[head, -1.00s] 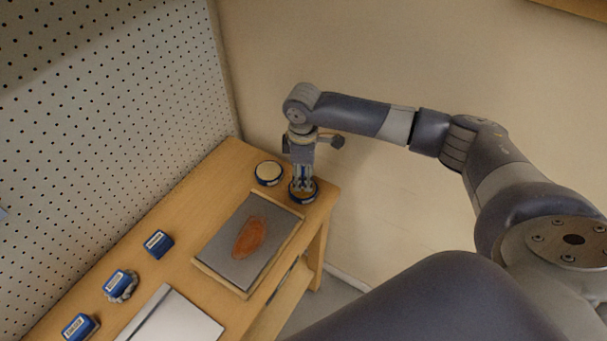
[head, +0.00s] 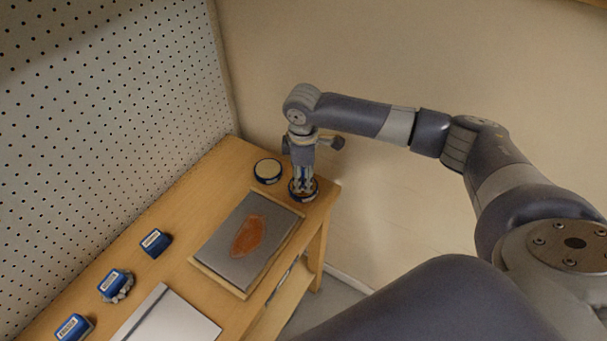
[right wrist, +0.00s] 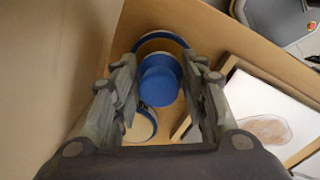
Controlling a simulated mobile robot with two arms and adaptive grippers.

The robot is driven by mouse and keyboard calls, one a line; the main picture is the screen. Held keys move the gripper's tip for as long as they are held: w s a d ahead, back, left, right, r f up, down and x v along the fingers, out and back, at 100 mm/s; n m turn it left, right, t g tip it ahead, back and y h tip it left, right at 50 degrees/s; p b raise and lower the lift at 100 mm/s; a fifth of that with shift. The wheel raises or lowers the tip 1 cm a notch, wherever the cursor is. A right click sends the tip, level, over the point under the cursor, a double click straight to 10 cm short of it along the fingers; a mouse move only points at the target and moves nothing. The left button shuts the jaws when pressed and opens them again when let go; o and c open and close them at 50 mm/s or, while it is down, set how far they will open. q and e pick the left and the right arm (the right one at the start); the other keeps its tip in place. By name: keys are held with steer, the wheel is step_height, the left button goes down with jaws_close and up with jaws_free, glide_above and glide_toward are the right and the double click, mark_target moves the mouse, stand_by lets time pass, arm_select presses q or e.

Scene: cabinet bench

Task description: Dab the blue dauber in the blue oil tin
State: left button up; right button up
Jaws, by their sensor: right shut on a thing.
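My right gripper (head: 303,182) points down at the far right end of the bench, shut on the blue dauber (right wrist: 160,82). The dauber shows as a round blue top between the fingers in the right wrist view. A blue-rimmed tin (head: 313,194) with dark brownish contents stands directly below it. In the right wrist view, the tin's blue rim (right wrist: 160,37) shows around the dauber's far side. The dauber's lower end is hidden, so I cannot tell whether it touches the contents. My left gripper is out of view.
A second blue-rimmed tin (head: 268,170) with cream contents stands close by, to the left. A wood-framed metal plate (head: 222,251) with a rusty patch lies in front. Several blue labelled blocks (head: 155,242) and a pale plate (head: 172,320) lie nearer. A pegboard (head: 100,130) borders the bench.

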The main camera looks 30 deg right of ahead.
mark_target(303, 172)
steer(key=shift+f, duration=0.5)
stand_by(0.3)
steer(key=shift+s+f+p, duration=0.15)
steer(key=shift+p, duration=0.25)
stand_by(2.1)
step_height(303, 172, up, 7)
steer(key=p, duration=0.8)
steer(key=shift+r, duration=0.2)
steer(key=shift+f, duration=0.1)
steer(key=shift+a, duration=0.1)
stand_by(0.5)
